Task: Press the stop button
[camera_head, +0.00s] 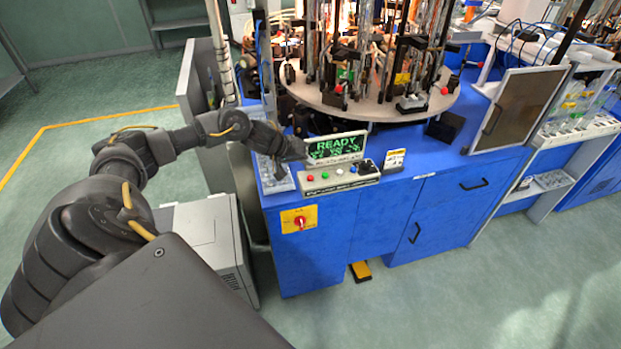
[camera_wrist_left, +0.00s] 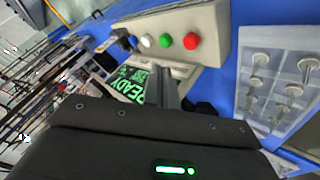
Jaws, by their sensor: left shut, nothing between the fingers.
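The control box (camera_head: 345,184) on the blue machine's front ledge carries a row of buttons. A red button (camera_head: 310,178) is at its left end, beside a green button (camera_head: 325,175). In the left wrist view the red button (camera_wrist_left: 191,40) and green button (camera_wrist_left: 166,40) face the camera unobstructed. My left gripper (camera_head: 303,153) is shut and empty, just behind and above the left end of the box. Its fingers (camera_wrist_left: 167,78) appear below the button row in the wrist view, apart from the red button. My right gripper is not in view.
A display (camera_head: 336,146) reading READY stands behind the box. A round carousel (camera_head: 375,112) crowded with fixtures is behind it. A tray with metal pegs (camera_wrist_left: 278,85) lies beside the box. A red rotary switch (camera_head: 299,222) on a yellow plate is on the front panel below.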

